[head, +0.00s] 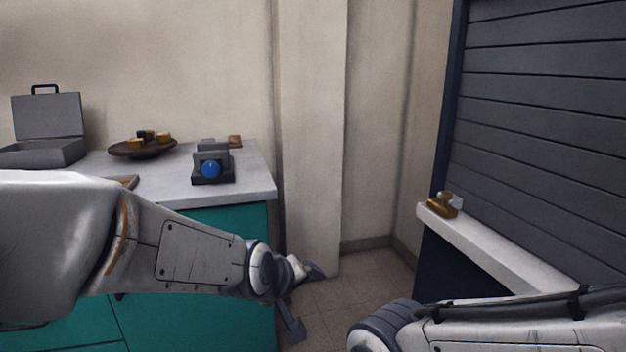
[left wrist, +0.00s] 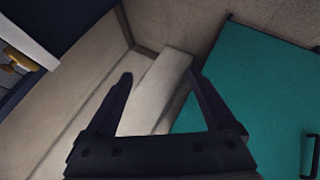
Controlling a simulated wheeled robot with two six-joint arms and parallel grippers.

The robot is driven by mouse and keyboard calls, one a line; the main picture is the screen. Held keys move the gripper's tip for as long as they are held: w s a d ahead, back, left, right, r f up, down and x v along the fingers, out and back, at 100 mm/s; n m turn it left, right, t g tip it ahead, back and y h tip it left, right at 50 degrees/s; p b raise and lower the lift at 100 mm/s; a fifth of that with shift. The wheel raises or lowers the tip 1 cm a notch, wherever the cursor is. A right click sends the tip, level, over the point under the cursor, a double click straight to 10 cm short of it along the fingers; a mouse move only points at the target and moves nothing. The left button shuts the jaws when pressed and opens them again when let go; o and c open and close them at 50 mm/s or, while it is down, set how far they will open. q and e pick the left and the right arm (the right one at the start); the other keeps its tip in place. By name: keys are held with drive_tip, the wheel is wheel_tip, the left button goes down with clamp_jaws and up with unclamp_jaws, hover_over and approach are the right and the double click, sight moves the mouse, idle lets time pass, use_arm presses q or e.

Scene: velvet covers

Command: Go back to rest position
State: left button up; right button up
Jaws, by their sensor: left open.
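My left arm reaches in from the left in the head view, in front of the teal cabinet. My left gripper (head: 304,298) hangs past the counter's right end, above the tiled floor. The left wrist view also shows the left gripper (left wrist: 161,78), with its two dark fingers apart and nothing between them. My right arm comes in at the lower right of the head view. Its gripper is outside the frames.
A teal cabinet (head: 235,225) has a pale counter (head: 180,185) bearing a grey open case (head: 45,125), a bowl (head: 130,150) of small blocks and a device with a blue button (head: 210,169). A brass object (head: 441,206) sits on the right ledge (head: 490,255). Floor (head: 345,290) between is clear.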

use_arm(q)
drive_tip(key=s+a+f+m+g+y, duration=0.1)
drive_tip(key=s+f+m+g, duration=0.2)
drive_tip(key=s, duration=0.6)
drive_tip(key=s+a+f+m+g+y, duration=0.1)
drive_tip(key=s+m+g, duration=0.2)
drive_tip(key=s+m, duration=0.45)
drive_tip(key=s+a+f+m+g+y, duration=0.1)
drive_tip(key=s+f+m+g, duration=0.15)
drive_tip(key=s, duration=0.75)
wheel_tip(320, 180, up, 37)
drive_tip(key=w+p, duration=0.1)
drive_tip(key=p, duration=3.5)
drive_tip(key=shift+d+f+p, duration=0.2)
drive_tip(key=shift+d+p, duration=0.1)
drive_tip(key=shift+d, duration=0.1)
